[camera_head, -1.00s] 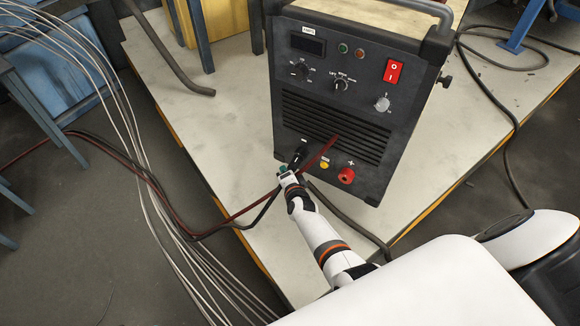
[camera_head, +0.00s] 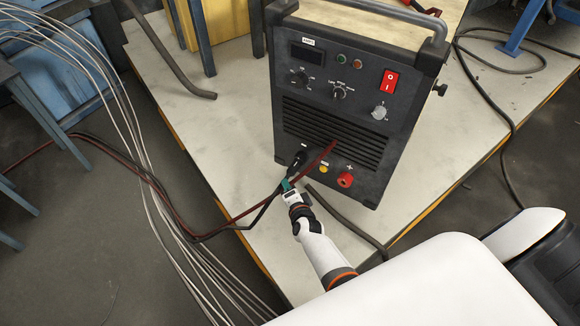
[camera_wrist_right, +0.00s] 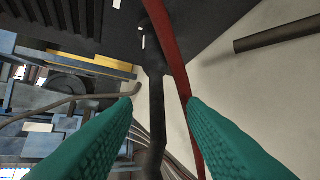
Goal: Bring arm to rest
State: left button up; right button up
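My right gripper (camera_head: 286,184) is just below and in front of the black plug (camera_head: 297,159) at the lower left of the welding machine's (camera_head: 330,115) front. In the right wrist view its green fingers (camera_wrist_right: 161,100) are apart. The black cable (camera_wrist_right: 155,110) and red cable (camera_wrist_right: 175,60) pass through the view between them; I cannot tell how deep they lie. My right arm reaches in from the lower right. My left gripper is not in view.
The machine stands on a pale platform (camera_head: 240,130) with yellow edges. A red socket (camera_head: 345,180) is at its lower right. Loose grey cables (camera_head: 150,200) run down the left, and a dark hose (camera_head: 345,222) lies near my arm. Bare platform lies left of the machine.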

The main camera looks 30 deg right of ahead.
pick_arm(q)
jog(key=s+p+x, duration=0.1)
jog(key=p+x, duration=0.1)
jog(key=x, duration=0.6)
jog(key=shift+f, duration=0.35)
pick_arm(e)
jog(key=v, duration=0.6)
